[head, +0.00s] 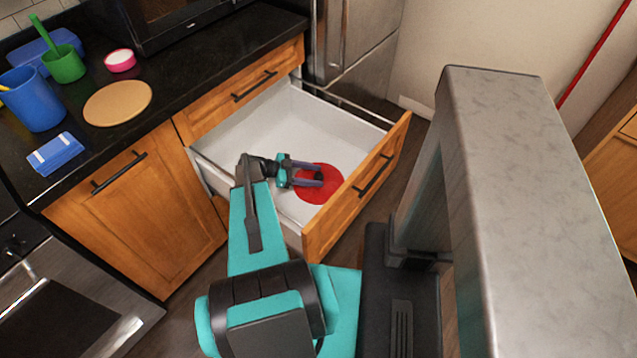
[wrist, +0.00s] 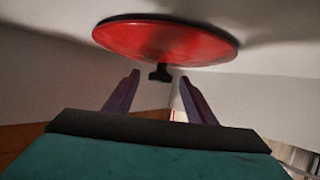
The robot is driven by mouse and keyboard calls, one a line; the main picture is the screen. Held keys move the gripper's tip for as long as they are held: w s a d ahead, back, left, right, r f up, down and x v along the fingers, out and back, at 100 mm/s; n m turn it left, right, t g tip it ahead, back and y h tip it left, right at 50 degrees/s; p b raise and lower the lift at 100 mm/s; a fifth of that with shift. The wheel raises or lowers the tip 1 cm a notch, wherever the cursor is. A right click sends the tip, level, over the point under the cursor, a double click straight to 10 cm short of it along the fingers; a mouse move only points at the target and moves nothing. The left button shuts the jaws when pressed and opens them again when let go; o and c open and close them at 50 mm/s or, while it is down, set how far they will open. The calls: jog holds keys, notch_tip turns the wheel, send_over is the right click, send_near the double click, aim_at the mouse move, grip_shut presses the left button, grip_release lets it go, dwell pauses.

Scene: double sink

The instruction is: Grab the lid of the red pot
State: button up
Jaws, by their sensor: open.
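A round red lid (head: 322,195) lies in the open white drawer, near its front panel. In the wrist view the lid (wrist: 165,42) shows its red face, dark rim and small black knob (wrist: 160,73). My gripper (head: 317,176) is low in the drawer over the lid and hides part of it in the head view. Its two purple fingers stand apart in the wrist view (wrist: 158,77), with the knob lined up between their tips. I cannot tell whether the knob is within their reach. No pot shows in either view.
The drawer's wooden front (head: 355,190) and white walls surround my gripper. A dark counter (head: 165,65) at left bears a blue cup (head: 32,100), green cup (head: 64,65), tan disc (head: 118,103) and blue sponge (head: 56,153). A grey slab (head: 520,150) stands at right.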

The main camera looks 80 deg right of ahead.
dwell(0.4)
grip_shut()
jog(key=shift+r, duration=0.2)
notch_tip(320, 180, up, 10)
jog(key=b, duration=0.1)
jog(key=shift+f+b, duration=0.15)
jog(key=shift+b, duration=0.2)
